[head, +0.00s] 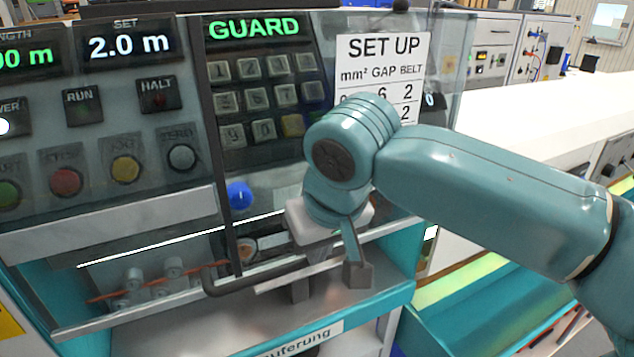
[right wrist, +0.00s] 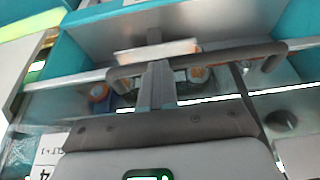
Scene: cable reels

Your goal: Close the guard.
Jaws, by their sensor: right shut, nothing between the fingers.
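The guard (head: 325,75) is a clear panel in front of the machine's control face. A dark bar handle (head: 262,279) runs along its lower part; it also shows in the right wrist view (right wrist: 215,55). I cannot tell how far down the guard is. My right gripper (head: 357,272) comes in from the right and is at the handle, its fingers pointing down. In the right wrist view the fingers (right wrist: 157,80) are together with nothing between them and overlap the handle; whether they touch it is unclear. My left gripper is not in view.
Behind the guard are a keypad (head: 262,112), round buttons (head: 66,182), a blue knob (head: 240,195) and a green GUARD display (head: 253,27). Small rollers (head: 135,280) with an orange cable sit low on the left. A set-up card (head: 383,62) is behind my right arm.

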